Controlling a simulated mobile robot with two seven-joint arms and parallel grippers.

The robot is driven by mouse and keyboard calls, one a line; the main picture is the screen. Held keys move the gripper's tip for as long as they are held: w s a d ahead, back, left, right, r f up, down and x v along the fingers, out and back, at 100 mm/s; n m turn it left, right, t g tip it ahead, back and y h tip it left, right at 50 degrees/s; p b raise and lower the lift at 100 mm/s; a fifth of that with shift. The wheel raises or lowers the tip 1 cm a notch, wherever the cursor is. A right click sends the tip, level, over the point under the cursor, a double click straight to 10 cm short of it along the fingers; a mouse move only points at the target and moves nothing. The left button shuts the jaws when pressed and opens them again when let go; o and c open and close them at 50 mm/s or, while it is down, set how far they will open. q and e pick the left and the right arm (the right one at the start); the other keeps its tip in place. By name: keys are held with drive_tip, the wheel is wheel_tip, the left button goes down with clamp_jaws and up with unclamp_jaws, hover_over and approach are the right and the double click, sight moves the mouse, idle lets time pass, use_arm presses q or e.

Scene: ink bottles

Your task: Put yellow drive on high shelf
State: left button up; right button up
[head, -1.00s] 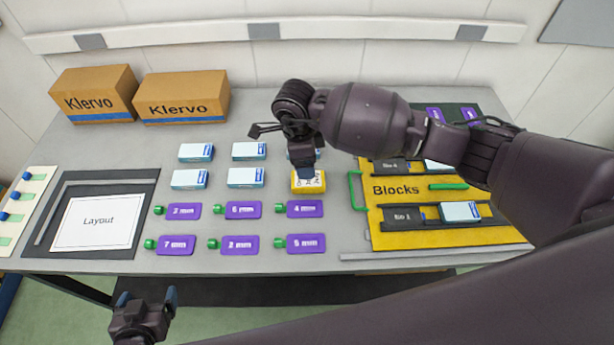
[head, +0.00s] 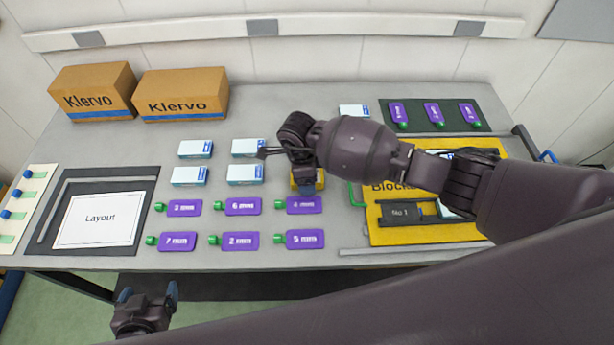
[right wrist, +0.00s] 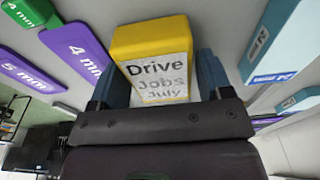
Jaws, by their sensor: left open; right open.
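The yellow drive (head: 320,180) stands on the grey table, mostly hidden by my right gripper (head: 306,188) in the head view. In the right wrist view the yellow drive (right wrist: 138,36) has a white label reading "Drive Jobs July". It sits between the two blue fingers of my right gripper (right wrist: 160,80), which is open around it. I cannot tell whether either finger touches it. My left gripper (head: 148,296) is open and empty in front of the table's front edge. A white ledge or rail (head: 350,26) runs along the back wall; I cannot tell whether it is the high shelf.
Purple tags (head: 241,206) lie in front of the drive; white-blue boxes (head: 245,174) stand to its left. A yellow Blocks board (head: 385,235) lies right, partly under my right arm. Klervo cartons (head: 180,95) stand at the back left. A Layout sheet (head: 100,220) lies at the left.

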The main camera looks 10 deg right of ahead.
drive_tip(key=shift+f, duration=0.15)
idle(0.4)
drive_tip(key=shift+c, duration=0.4)
drive_tip(key=c, duration=0.8)
drive_tip(key=shift+r, duration=0.5)
wheel_tip(320, 180, up, 19)
drive_tip(key=shift+r+b, duration=0.2)
drive_tip(key=shift+b, duration=0.65)
drive_tip(key=shift+s, duration=0.1)
